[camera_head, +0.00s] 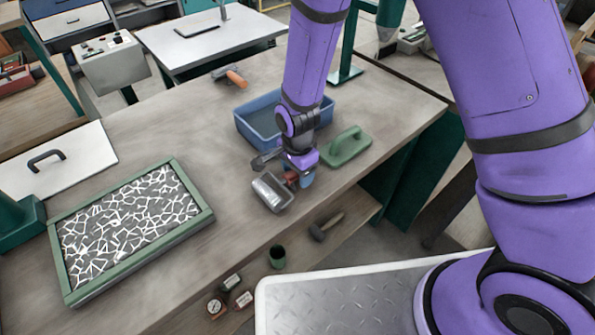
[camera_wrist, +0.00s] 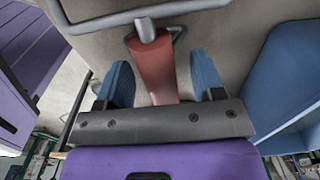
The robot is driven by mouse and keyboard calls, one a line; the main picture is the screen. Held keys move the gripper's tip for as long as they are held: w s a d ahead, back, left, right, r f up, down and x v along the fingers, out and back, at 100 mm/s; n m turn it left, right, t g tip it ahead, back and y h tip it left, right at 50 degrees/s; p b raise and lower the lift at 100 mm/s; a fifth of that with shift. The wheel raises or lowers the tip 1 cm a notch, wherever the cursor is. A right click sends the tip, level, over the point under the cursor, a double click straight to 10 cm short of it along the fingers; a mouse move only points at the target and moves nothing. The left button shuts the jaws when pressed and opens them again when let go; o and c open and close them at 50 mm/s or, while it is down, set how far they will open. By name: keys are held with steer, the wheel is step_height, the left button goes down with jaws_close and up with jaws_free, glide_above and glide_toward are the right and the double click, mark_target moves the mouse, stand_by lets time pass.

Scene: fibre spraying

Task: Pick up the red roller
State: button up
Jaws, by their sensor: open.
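The red roller lies on the worktable near its front edge. In the head view its grey metal head and frame (camera_head: 272,191) show left of my gripper (camera_head: 296,178), and a bit of its red handle shows among the fingers. In the wrist view the red handle (camera_wrist: 154,68) lies between the two blue fingertips of my gripper (camera_wrist: 163,82), with a gap on each side. The grey rod frame (camera_wrist: 147,28) spreads at the top of that view. My gripper is open and low over the table. The roller's drum is out of the wrist view.
A blue bin (camera_head: 258,122) stands just behind my gripper and also shows at the wrist view's right (camera_wrist: 295,85). A green trowel-like tool (camera_head: 345,146) lies close on the right. A green-framed tray (camera_head: 192,222) of white fibres is left. Bare table lies between tray and roller.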

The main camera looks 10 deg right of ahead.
jaws_close()
steer(key=shift+r, duration=0.1)
stand_by(0.3)
